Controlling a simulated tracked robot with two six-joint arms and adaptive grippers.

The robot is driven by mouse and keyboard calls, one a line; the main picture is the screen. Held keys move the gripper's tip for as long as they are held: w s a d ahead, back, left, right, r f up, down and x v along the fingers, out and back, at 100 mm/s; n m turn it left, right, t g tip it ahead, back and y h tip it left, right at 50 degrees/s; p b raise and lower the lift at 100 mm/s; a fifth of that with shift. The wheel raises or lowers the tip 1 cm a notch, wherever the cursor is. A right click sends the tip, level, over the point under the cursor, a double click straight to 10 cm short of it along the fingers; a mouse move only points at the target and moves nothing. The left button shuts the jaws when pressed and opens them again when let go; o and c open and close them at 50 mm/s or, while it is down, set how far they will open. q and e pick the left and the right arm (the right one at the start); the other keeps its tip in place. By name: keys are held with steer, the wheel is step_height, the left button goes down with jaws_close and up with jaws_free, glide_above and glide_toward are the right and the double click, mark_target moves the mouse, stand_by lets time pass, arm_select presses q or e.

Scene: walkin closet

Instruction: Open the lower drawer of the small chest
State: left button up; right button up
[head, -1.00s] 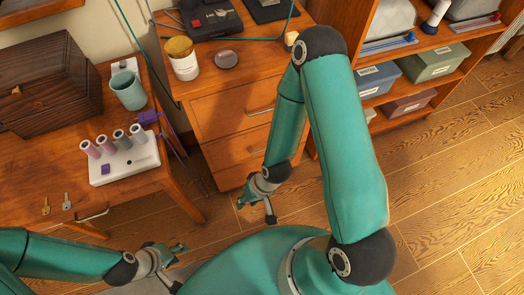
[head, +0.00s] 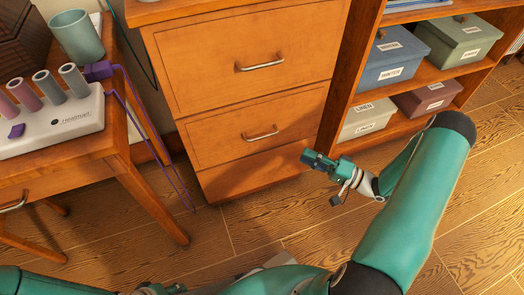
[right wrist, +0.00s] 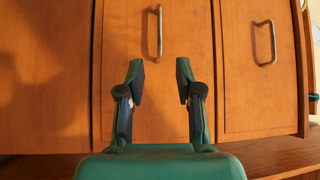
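The small wooden chest (head: 322,30) stands in the middle of the head view with its drawer fronts flush. The upper drawer (head: 205,75) has a metal bar handle (head: 260,65). The lower drawer (head: 225,133) has a similar handle (head: 262,135), also seen in the right wrist view (right wrist: 159,30). A plain panel (head: 245,175) without a visible handle lies below. My right gripper (head: 312,160) is right of and below that handle. In the right wrist view its fingers (right wrist: 160,74) are apart and empty, facing the lower drawer, not on the handle. My left gripper (head: 162,289) is partly cut off at the bottom edge.
A shelf unit with storage boxes (head: 395,62) stands right of the chest. At left, a desk (head: 110,150) carries a mug (head: 76,37) and a white rack of rolls (head: 65,128). A purple cable (head: 150,140) hangs between desk and chest. Wooden floor (head: 240,235) is open in front.

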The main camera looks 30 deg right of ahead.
mark_target(261, 137)
steer(key=b+x, duration=0.3)
steer(key=x, duration=1.2)
steer(key=shift+w+a+b, duration=0.1)
steer(key=shift+a+b, duration=0.2)
steer(key=shift+a, duration=0.05)
arm_select(q)
step_height(261, 137, down, 4)
steer(key=shift+f, duration=0.15)
arm_select(e)
steer(key=shift+f, duration=0.1)
jaws_close()
